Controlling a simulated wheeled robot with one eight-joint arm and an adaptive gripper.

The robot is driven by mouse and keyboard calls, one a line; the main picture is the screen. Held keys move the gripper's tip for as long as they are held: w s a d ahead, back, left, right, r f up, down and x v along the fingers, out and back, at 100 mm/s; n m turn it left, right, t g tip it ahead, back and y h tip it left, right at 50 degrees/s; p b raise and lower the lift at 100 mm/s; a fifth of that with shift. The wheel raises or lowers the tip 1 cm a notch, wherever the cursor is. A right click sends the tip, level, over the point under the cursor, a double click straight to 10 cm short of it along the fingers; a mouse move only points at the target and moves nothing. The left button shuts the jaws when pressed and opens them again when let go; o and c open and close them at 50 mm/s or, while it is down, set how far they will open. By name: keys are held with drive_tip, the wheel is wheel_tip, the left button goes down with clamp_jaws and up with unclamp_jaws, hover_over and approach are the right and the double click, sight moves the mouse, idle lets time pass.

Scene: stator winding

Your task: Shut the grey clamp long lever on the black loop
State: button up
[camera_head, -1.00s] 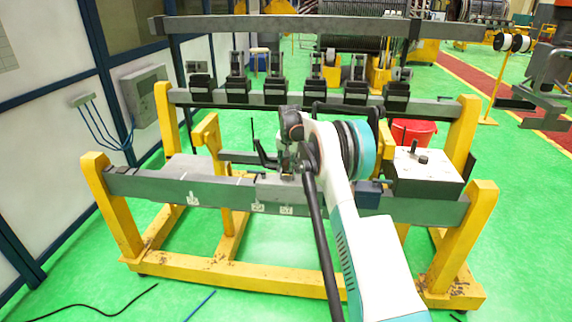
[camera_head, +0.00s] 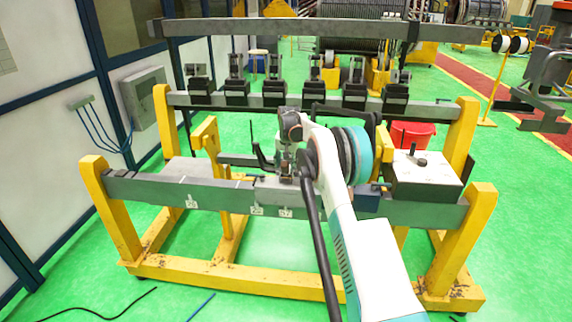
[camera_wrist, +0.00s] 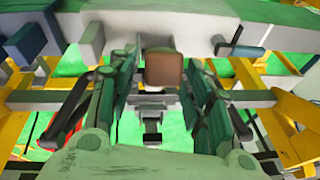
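My gripper (camera_wrist: 160,62) is at the front beam in the wrist view, with its two fingers apart on either side of a brown-topped block (camera_wrist: 164,72). I cannot tell whether either finger touches the block. In the head view my gripper (camera_head: 287,172) is low over the front beam and small. A dark upright lever (camera_head: 262,155) stands just left of it. A dark handle (camera_wrist: 234,40) shows right of the fingers in the wrist view. I cannot tell which part is the grey clamp's long lever. A black arched bar (camera_head: 345,106), possibly the black loop, is partly behind my arm.
The yellow frame (camera_head: 185,268) carries the grey front beam (camera_head: 150,187). A rear beam (camera_head: 210,98) holds several black clamps. A box with a white top (camera_head: 425,168) is at the right, with a red bucket (camera_head: 412,133) behind.

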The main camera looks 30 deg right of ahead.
drive_tip(key=v, duration=1.2)
drive_tip(key=shift+s+a, duration=0.1)
idle(0.4)
drive_tip(key=s+a+r+n+t+b, duration=0.1)
drive_tip(key=s+a+r, duration=0.3)
drive_tip(key=s+a, duration=0.3)
drive_tip(key=s+a+r+n+b, duration=0.1)
drive_tip(key=s+a+r+n, duration=0.1)
drive_tip(key=s+a+r, duration=0.45)
drive_tip(key=s+a+r+n+t+b, duration=0.1)
drive_tip(key=s+a+r, duration=0.2)
drive_tip(key=s, duration=0.6)
drive_tip(key=s+a+f+n, duration=0.1)
drive_tip(key=s+a+f, duration=0.2)
drive_tip(key=s, duration=0.6)
drive_tip(key=s+a+f+n+t+b, duration=0.1)
drive_tip(key=s+a+f+n, duration=0.1)
drive_tip(key=s+f, duration=0.3)
drive_tip(key=s+a+f+n+t+y+b, duration=0.1)
drive_tip(key=s+a+f, duration=0.3)
drive_tip(key=s, duration=1)
drive_tip(key=shift+n, duration=0.3)
